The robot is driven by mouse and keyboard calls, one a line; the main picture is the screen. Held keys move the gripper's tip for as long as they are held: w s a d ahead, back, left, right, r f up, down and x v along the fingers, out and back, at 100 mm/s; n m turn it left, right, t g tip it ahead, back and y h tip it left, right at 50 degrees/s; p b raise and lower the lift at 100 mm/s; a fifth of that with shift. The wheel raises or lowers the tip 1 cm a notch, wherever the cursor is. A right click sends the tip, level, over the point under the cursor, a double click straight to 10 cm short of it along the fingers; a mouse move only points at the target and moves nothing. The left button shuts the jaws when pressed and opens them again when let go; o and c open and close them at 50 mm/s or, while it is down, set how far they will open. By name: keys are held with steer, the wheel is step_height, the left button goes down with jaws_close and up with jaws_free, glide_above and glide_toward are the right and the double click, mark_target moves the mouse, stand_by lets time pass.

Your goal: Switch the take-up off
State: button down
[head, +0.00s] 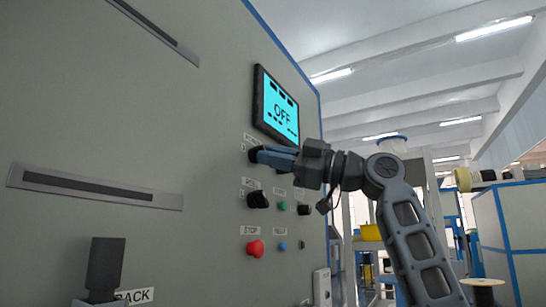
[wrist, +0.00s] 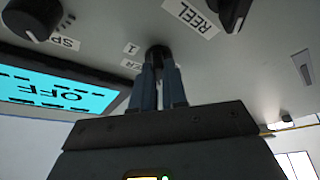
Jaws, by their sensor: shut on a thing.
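The control panel is on a tall grey cabinet (head: 190,120). Its cyan screen (head: 280,108) reads OFF in the head view; it also shows upside down in the wrist view (wrist: 58,92). My gripper (head: 258,155) reaches the panel's upper left control, just below the screen. Its two blue-grey fingers (wrist: 158,72) are shut on a dark knob (wrist: 156,52) and hide much of it. A label beside it is partly covered, with "ER" and a "1" mark readable. I cannot tell which way the knob points.
Below are a black knob (head: 258,200), a green button (head: 282,207), a red button (head: 255,249) and a blue button (head: 283,247). In the wrist view, a black dial (wrist: 33,17) and a "REEL" label (wrist: 191,17) flank the gripper. Blue-edged equipment (head: 512,235) stands right.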

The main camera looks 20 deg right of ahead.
steer(key=c, duration=1.2)
jaws_free()
steer(key=shift+o, duration=0.2)
steer(key=v, duration=0.7)
steer(key=shift+s+d, duration=0.25)
steer(key=shift+d, duration=0.05)
steer(key=shift+f, duration=0.15)
